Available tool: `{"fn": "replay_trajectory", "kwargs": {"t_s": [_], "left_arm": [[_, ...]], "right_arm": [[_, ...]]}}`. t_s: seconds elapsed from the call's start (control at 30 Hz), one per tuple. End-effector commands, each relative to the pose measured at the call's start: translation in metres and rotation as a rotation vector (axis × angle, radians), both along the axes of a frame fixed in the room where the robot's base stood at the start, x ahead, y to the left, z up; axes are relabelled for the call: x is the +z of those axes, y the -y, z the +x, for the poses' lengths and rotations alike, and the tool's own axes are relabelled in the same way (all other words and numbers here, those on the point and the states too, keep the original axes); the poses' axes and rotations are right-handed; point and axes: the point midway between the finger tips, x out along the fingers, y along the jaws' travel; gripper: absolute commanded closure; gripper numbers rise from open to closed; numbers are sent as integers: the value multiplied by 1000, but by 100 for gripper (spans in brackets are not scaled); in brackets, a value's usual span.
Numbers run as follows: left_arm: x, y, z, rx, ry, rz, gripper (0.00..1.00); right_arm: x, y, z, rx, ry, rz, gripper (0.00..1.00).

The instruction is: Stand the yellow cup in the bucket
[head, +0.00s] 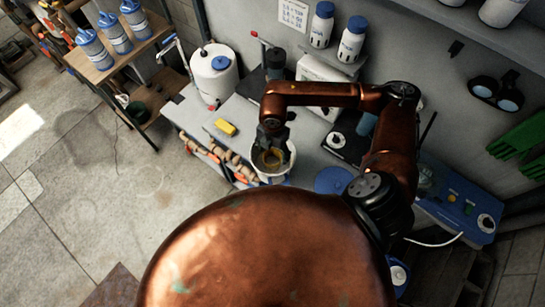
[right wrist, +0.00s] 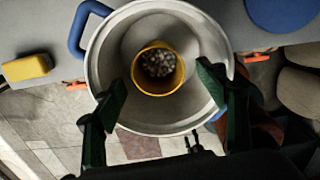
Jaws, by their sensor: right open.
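The bucket (head: 288,172) is pale, with blue handles, and stands near the front edge of the grey bench. In the right wrist view its wide round rim (right wrist: 97,60) fills the middle. The yellow cup (head: 270,160) is inside it, and from above its round mouth (right wrist: 158,90) faces up, so it looks upright. Small speckled bits show inside the cup. My right gripper (head: 273,137) is over the bucket, pointing down. Its green fingers (right wrist: 161,80) are open, one on each side of the cup, with gaps between. My left gripper is not in view.
A yellow block (head: 226,127) lies left of the bucket, and a blue disc (head: 333,180) lies to its right. A white canister (head: 214,72) stands further back. Several bottles stand on a wall shelf (head: 335,62).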

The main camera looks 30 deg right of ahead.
Motion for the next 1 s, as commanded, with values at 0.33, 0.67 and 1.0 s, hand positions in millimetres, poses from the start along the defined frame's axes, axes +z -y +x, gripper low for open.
{"fn": "replay_trajectory", "kwargs": {"t_s": [0.33, 0.67, 1.0], "left_arm": [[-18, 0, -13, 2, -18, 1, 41], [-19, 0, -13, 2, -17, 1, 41], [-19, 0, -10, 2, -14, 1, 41]], "right_arm": [[65, 0, 0, 2, 2, 0, 34], [81, 0, 0, 0, -1, 0, 34], [80, 0, 0, 1, 0, 0, 34]]}}
